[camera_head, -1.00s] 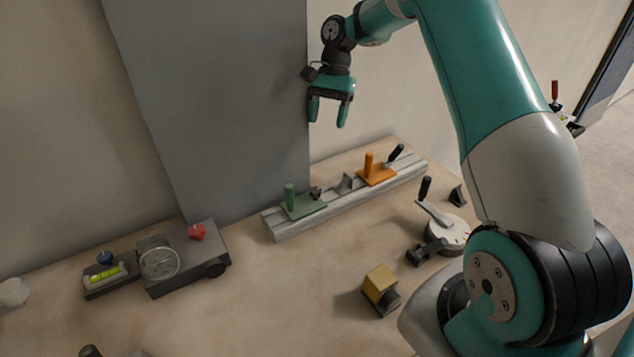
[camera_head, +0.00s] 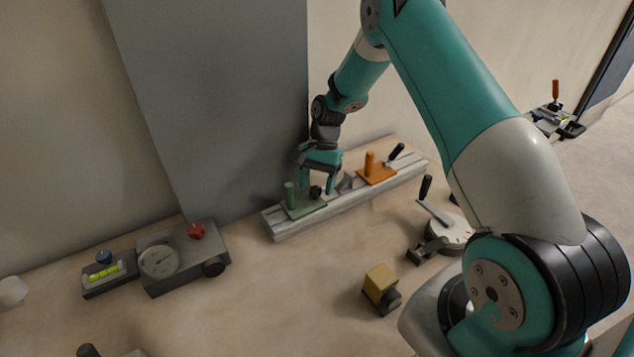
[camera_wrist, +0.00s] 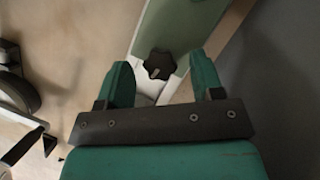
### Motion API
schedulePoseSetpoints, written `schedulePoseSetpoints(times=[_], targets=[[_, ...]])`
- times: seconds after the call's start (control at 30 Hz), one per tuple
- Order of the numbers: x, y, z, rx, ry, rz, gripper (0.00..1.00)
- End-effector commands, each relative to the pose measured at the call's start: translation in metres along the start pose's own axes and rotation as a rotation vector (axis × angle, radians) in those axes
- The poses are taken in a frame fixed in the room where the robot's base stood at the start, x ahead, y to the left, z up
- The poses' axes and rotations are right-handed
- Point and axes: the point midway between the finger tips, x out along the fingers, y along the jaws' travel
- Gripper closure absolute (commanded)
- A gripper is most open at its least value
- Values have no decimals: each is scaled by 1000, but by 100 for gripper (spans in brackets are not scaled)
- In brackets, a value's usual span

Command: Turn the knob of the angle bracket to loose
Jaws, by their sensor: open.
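A black star-shaped knob (camera_wrist: 160,64) sits at the end of a pale green plate (camera_wrist: 180,25) in the wrist view. In the head view this knob (camera_head: 315,191) is beside the green bracket's plate (camera_head: 303,207), which has an upright green post, on a grey rail (camera_head: 340,208). My gripper (camera_head: 318,187) is low over the rail, pointing down at the knob. In the wrist view its two green fingers (camera_wrist: 162,80) are open, with the knob between and slightly beyond them, apparently untouched. A grey wedge-shaped piece (camera_head: 345,182) on the rail is partly hidden behind my gripper.
An orange bracket (camera_head: 377,173) with a black lever stands farther right on the rail. A round base with a lever (camera_head: 447,232) and a yellow block (camera_head: 380,280) are in front. A gauge box (camera_head: 185,262) and a spirit level (camera_head: 107,275) lie left. A grey panel (camera_head: 215,110) stands close behind.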

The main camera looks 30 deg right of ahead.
Motion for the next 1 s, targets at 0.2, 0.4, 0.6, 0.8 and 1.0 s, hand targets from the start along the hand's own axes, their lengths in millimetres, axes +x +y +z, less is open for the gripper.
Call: schedulePoseSetpoints(times=[0.2,0.4,0.6,0.8,1.0], targets=[[3,0,0,0,1,-1,39],[3,0,0,0,1,0,62],[2,0,0,1,1,0,88],[2,0,0,-18,1,8,88],[2,-1,0,-97,1,41,88]])
